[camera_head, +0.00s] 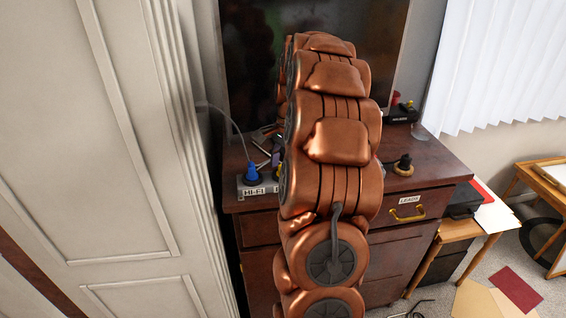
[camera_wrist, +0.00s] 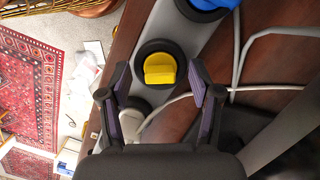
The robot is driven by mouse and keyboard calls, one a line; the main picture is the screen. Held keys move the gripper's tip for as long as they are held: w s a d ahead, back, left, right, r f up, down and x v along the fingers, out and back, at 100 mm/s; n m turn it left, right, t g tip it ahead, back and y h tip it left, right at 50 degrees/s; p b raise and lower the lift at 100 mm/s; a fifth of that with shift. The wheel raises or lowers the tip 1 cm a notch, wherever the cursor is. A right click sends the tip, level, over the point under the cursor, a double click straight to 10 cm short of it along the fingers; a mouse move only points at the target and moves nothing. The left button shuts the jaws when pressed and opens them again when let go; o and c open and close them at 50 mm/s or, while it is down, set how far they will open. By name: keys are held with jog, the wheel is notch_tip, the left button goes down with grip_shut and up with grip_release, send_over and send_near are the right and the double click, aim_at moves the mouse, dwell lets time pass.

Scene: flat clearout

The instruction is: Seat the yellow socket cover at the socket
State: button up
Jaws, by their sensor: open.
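The yellow socket cover (camera_wrist: 160,69) shows in the wrist view inside the round black ring of a socket (camera_wrist: 141,50) on a grey strip (camera_wrist: 172,28). I cannot tell whether it is fully seated. My gripper (camera_wrist: 151,86) is open, with its two purple-lined fingers apart on either side just short of the cover. Nothing is held between them.
A blue plug (camera_head: 253,172) stands in the strip; its blue also shows in the wrist view (camera_wrist: 212,4). A pale cable (camera_wrist: 237,60) runs right of the fingers. The dark wood cabinet (camera_head: 440,165) has a TV (camera_head: 250,60) behind it. A white door (camera_head: 100,150) stands close at left.

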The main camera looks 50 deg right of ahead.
grip_shut()
jog(key=shift+r, duration=1.25)
